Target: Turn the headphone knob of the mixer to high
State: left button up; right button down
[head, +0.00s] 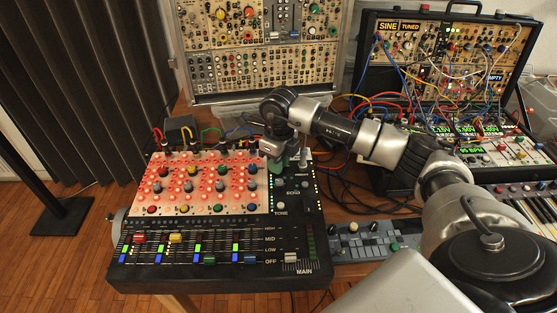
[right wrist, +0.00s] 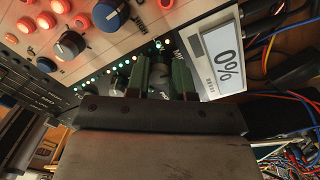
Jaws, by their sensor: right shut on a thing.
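The mixer (head: 283,232) stands on the wooden table, with a pink lit knob panel at left and a black strip at right. My right gripper (head: 287,163) reaches down from above to the top of that strip. In the right wrist view its green-padded fingers (right wrist: 160,78) are shut on a small knob (right wrist: 158,82), taken to be the headphone knob. The fingers hide most of it, and its pointer cannot be read. A small white display (right wrist: 221,53) beside the fingers reads 0%. My left gripper is not in view.
Cables run behind the mixer. Synth cases (head: 262,98) stand at the back, one with patch cables at right (head: 447,30). A small grey controller (head: 365,240) sits right of the mixer. Other knobs (head: 281,208) and fader caps lie close to the gripper.

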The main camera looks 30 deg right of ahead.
jog(key=shift+m, duration=1.2)
jog(key=c, duration=1)
grip_release()
notch_tip(320, 180, up, 11)
jog(key=shift+d+f, duration=0.1)
jog(key=shift+d, duration=0.05)
